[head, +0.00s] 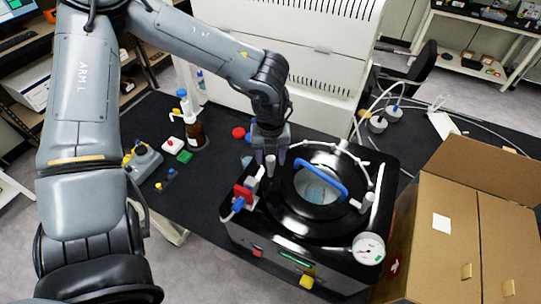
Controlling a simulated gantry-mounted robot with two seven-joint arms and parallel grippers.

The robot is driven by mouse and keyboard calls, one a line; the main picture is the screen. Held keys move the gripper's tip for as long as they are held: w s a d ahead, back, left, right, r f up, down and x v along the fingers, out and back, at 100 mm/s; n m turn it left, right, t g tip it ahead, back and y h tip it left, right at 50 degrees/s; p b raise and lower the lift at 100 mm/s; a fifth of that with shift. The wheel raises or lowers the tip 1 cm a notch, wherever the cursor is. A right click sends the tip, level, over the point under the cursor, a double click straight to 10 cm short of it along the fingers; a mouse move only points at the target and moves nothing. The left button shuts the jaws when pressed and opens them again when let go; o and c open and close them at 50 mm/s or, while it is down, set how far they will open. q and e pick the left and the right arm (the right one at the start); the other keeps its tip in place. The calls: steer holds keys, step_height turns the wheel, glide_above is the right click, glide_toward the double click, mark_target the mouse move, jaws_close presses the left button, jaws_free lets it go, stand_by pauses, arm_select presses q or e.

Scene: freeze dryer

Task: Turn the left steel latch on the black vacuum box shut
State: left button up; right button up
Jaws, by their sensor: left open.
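The black vacuum box (262,232) stands on the dark bench in the middle of the head view. Its round lid carries a blue handle (318,175). A pale, upright cylindrical piece, apparently the left steel latch (270,168), stands at the box's left rear side. My left gripper (270,157) points down over it, with open fingers on either side of its top. I cannot tell whether they touch it. Another pale latch-like piece (367,202) sits at the right of the lid. My right gripper is out of view.
A red and blue valve fitting (243,194) sits close to the left latch. A pressure gauge (368,248) is at the box's front right corner. An open cardboard box (450,235) stands at the right. A brown bottle (196,134) and small items lie left on the bench.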

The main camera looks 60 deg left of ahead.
arm_select(q)
steer(key=shift+f, duration=0.1)
steer(key=shift+c, duration=0.3)
jaws_close()
steer(key=shift+m, duration=0.4)
steer(key=shift+m+b, duration=0.75)
steer(key=shift+m, duration=0.35)
steer(key=m+b, duration=0.1)
steer(key=m, duration=0.8)
steer(key=shift+m+b, duration=0.35)
steer(key=shift+m, duration=0.05)
steer(key=m, duration=0.5)
